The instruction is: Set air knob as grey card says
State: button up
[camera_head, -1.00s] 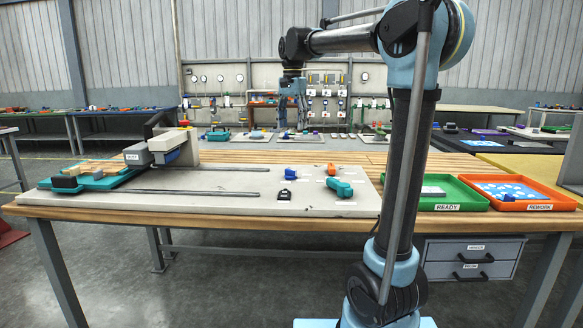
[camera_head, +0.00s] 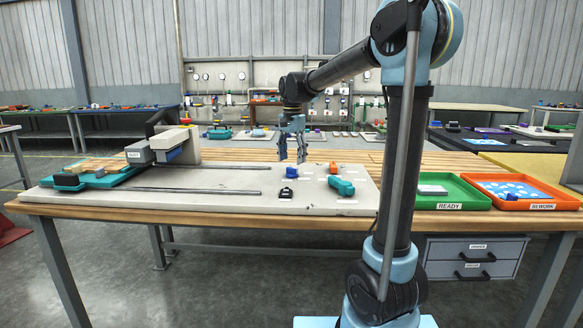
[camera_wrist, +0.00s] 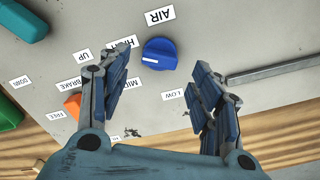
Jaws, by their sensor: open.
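The blue air knob (camera_wrist: 160,53) is on the pale panel (camera_wrist: 250,50), below the AIR label in the wrist view. Its white line points left in that view, toward the side with the HIGH and MID labels; LOW (camera_wrist: 174,95) is on the other side. In the head view the knob (camera_head: 292,171) shows just below my gripper (camera_head: 292,158). My gripper is open and empty, its fingers pointing down. In the wrist view the two fingers (camera_wrist: 160,72) are on either side of the knob, apart from it. I cannot make out a readable grey card.
An orange knob (camera_wrist: 73,105) with BRAKE and FREE labels is close to the left finger. A teal handle (camera_head: 341,187) and a small black device (camera_head: 286,193) are on the panel. A green READY tray (camera_head: 462,206) and an orange REWORK tray (camera_head: 565,200) stand at right.

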aim_at(292, 168)
jog(key=shift+f, duration=1.9)
jog(key=c, duration=1.1)
